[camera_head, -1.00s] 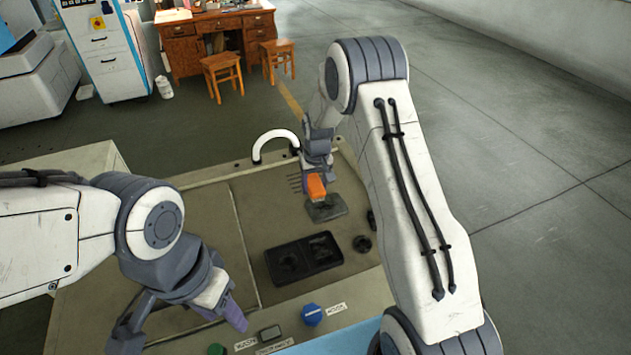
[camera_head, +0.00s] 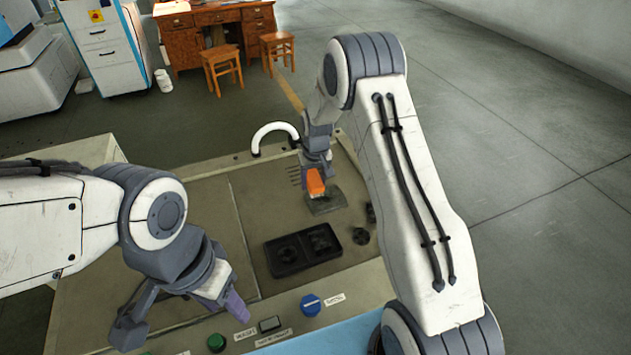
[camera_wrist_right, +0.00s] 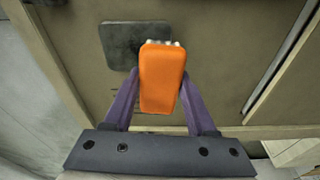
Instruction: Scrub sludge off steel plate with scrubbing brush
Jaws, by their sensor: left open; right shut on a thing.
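The scrubbing brush has an orange back (camera_wrist_right: 161,80) with pale bristles at its far end. My right gripper (camera_wrist_right: 160,105) is shut on it, fingers on both sides. In the head view the brush (camera_head: 315,183) is above the near part of the dark steel plate (camera_head: 328,203). In the right wrist view the plate (camera_wrist_right: 120,45) lies flat, partly hidden behind the brush. I cannot tell whether the bristles touch it. Sludge is not clearly visible on the plate. My left gripper (camera_head: 180,310) is open and empty over the near left of the bench.
A black two-part tray (camera_head: 303,250) lies on the bench nearer me, with a small dark round part (camera_head: 361,236) beside it. A blue knob (camera_head: 311,304) and green button (camera_head: 217,342) sit on the front panel. A white curved pipe (camera_head: 262,135) stands at the back.

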